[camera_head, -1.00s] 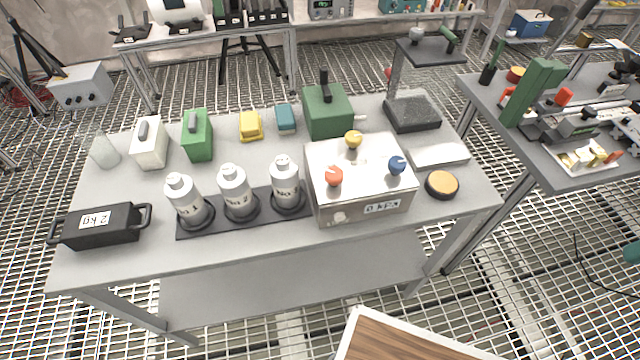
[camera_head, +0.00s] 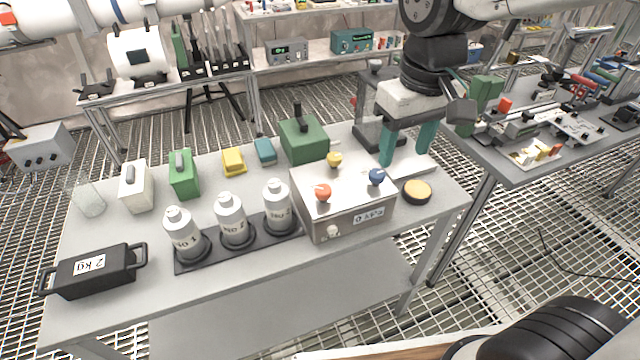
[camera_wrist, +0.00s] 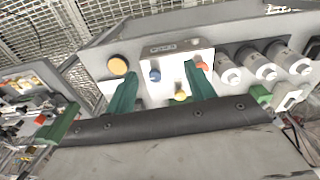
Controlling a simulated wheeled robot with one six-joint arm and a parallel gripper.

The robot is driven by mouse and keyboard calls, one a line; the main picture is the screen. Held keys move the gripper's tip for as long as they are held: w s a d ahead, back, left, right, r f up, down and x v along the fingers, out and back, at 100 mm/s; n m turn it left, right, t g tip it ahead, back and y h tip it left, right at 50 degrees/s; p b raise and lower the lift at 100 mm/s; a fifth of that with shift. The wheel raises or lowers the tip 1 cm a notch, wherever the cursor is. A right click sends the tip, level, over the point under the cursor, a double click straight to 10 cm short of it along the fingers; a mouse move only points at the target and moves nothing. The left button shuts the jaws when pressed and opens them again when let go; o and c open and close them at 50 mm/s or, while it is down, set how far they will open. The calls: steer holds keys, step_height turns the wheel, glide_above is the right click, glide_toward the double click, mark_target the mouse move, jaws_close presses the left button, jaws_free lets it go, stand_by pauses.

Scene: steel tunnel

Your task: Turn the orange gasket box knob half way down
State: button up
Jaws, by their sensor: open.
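In the wrist view, the orange knob (camera_wrist: 203,66) shows beside the right finger's tip, and the blue knob (camera_wrist: 155,75) shows between the fingers.
Three grey bottles (camera_head: 233,216) stand in a black rack left of the box. A green box (camera_head: 303,141) with an upright black handle stands behind it. A round yellow-topped disc (camera_head: 417,191) lies to its right.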

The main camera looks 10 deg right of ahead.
mark_target(324, 189)
steer(key=w+a+f+n, duration=0.1)
steer(key=w+a+f, duration=0.1)
steer(key=a, duration=0.1)
steer(key=w+a+f+n, duration=0.1)
steer(key=w+a+f, duration=0.1)
steer(key=a, duration=0.2)
steer(key=w+a+f, duration=0.2)
steer(key=a, duration=0.2)
steer(key=shift+w+a+n+g, duration=0.15)
steer(key=shift+w+n+g, duration=0.15)
steer(key=shift+n, duration=0.1)
step_height(324, 189, down, 7)
steer(key=shift+a+r, duration=0.1)
steer(key=shift+f, duration=0.6)
steer(key=c, duration=1)
